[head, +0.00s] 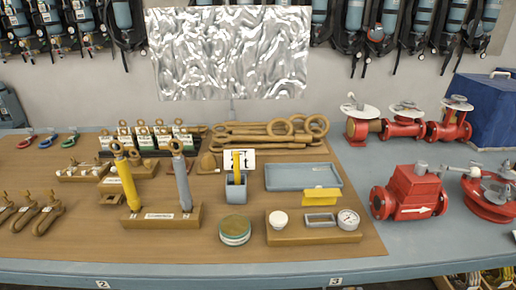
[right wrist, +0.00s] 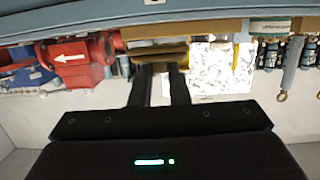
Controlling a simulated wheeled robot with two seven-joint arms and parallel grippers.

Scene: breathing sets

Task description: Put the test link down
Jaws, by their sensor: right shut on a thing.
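My right gripper (right wrist: 160,70) shows in the right wrist view, which is upside down. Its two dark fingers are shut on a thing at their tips. A tan-gold bar shape (right wrist: 155,53) lies across the fingertips; it seems to be the test link, but its outline merges with the items behind it. No gripper shows in the head view, so my left gripper is not seen. In the head view, a wooden stand (head: 285,240) at the front right of the brown mat holds a white knob, a grey rectangular frame (head: 320,220) and a round gauge (head: 348,219).
A blue-grey tray (head: 303,177) lies behind the stand, with a yellow block (head: 321,196) in front of it. Red valves (head: 409,193) stand to the right. A green-edged round tin (head: 235,231) is left of the stand. Bare brown mat (head: 120,255) shows at the front left.

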